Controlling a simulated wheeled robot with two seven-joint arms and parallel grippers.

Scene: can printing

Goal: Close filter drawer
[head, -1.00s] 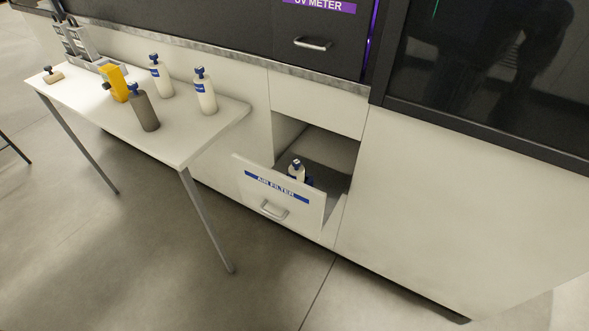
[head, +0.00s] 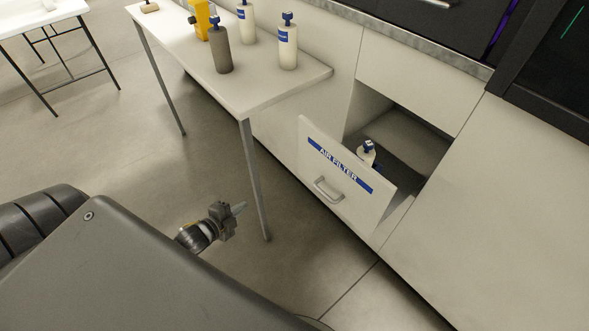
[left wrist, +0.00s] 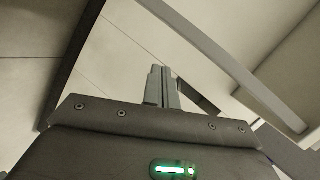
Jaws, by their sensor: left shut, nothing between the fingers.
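The filter drawer (head: 338,192), labelled AIR FILTER, is pulled open from the white cabinet in the head view. Its front panel carries a metal handle (head: 328,190). A white bottle with a blue cap (head: 367,153) stands inside the drawer. My left gripper (head: 238,208) is shut and empty, low over the floor, to the left of the drawer front and apart from it. Its closed fingers (left wrist: 160,84) also show in the left wrist view. My right gripper is not in view.
A white table (head: 262,92) stands left of the drawer, with a front leg (head: 255,180) between my left gripper and the drawer. Two white bottles, a grey bottle (head: 221,52) and a yellow item (head: 201,20) are on it. Open floor lies before the cabinet.

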